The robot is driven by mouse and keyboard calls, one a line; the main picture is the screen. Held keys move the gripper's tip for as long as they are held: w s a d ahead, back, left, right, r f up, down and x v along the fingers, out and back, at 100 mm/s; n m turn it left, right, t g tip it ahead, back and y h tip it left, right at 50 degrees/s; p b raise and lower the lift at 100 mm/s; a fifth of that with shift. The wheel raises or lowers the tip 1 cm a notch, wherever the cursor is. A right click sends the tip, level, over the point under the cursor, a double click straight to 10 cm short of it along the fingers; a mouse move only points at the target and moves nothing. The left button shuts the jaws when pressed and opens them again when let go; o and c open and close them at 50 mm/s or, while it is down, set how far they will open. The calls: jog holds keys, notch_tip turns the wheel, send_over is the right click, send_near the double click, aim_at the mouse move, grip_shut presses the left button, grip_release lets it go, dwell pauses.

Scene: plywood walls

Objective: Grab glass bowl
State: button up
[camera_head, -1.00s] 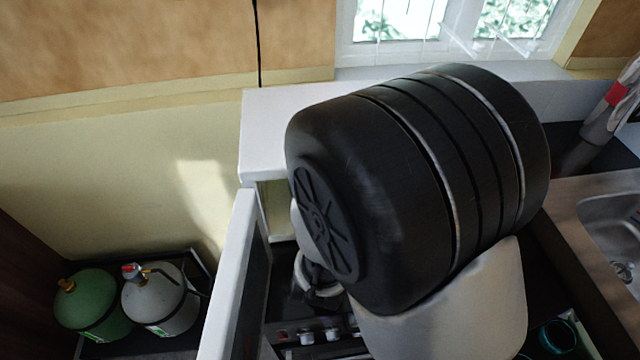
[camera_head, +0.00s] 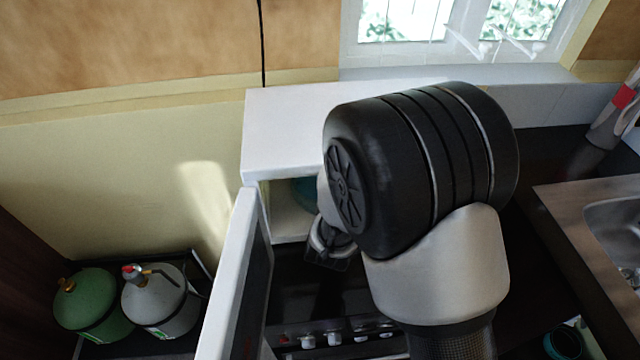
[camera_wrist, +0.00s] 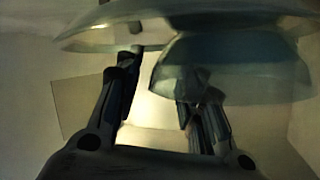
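The glass bowl (camera_wrist: 235,75) is clear and bluish, in the wrist view at upper right, inside the open white microwave-like box. A wider clear glass dish or plate (camera_wrist: 110,38) spans the top of that view. My gripper (camera_wrist: 165,75) is open, its two dark fingers apart. The left finger stands left of the bowl, its tip near the wider glass. The right fingertip overlaps the bowl's lower left edge; I cannot tell whether it touches. In the head view a teal glass edge (camera_head: 304,190) shows inside the box, and my arm hides most of the opening.
The white box (camera_head: 290,130) has its door (camera_head: 235,275) swung open at left. A stove with knobs (camera_head: 333,338) lies below. A sink (camera_head: 615,230) is at right. Green (camera_head: 85,298) and grey (camera_head: 160,300) gas cylinders stand at lower left.

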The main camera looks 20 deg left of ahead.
grip_shut()
dwell(0.4)
jog(key=shift+r, duration=0.25)
